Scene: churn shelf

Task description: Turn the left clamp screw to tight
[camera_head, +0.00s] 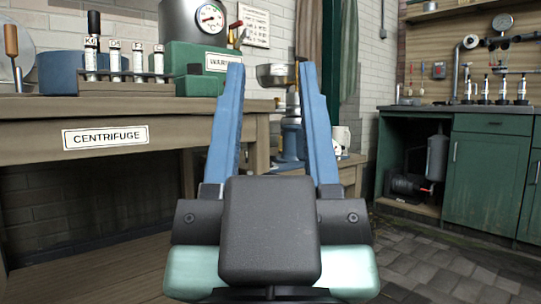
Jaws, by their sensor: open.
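My gripper (271,68) fills the middle of the view, seen from behind. Its two long blue fingers point up and forward, wide apart, with nothing held between them. Beyond the gap stands a device with a metal bowl (272,75) on top and a blue-grey lower body (291,142). It is partly hidden by the right finger. I cannot make out a left clamp screw; it may be hidden or too small to tell.
At left is a wooden bench labelled CENTRIFUGE (105,137), bearing a tube rack (120,77), a green box (198,85) and a grey tank with a dial (211,18). Green cabinets (487,170) stand at right. The paved floor (430,262) at lower right looks clear.

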